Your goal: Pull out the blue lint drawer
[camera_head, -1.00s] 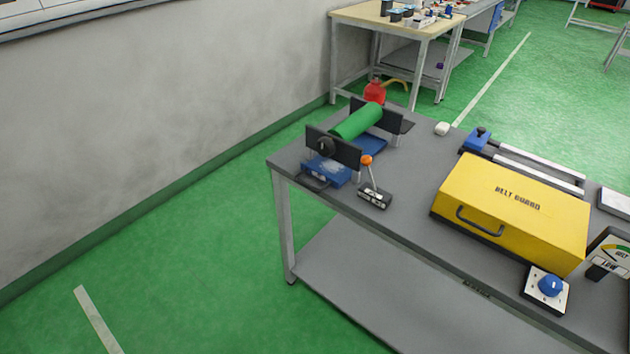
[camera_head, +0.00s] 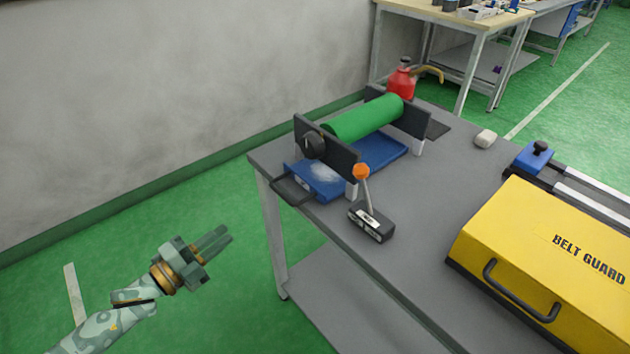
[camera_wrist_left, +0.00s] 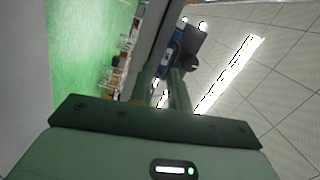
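The blue lint drawer (camera_head: 303,170) lies low under the green roller (camera_head: 365,118) at the near left corner of the table. Its front part sticks out past the dark end plate, with pale grey lint on it. Its dark loop handle (camera_head: 292,192) points towards the table's left edge. My left gripper (camera_head: 228,236) is in front of the table's left end, left of and below the handle, apart from it and empty. Its two fingers point towards the table with a narrow gap between them. In the left wrist view the fingers (camera_wrist_left: 163,92) also stand apart, with a small blue part beyond them. My right gripper is not in view.
A lever with an orange knob (camera_head: 361,172) stands right of the drawer. A yellow belt guard (camera_head: 545,265) fills the table's right side. A red can (camera_head: 401,84) is behind the roller. The floor left of the table (camera_head: 256,160) is clear.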

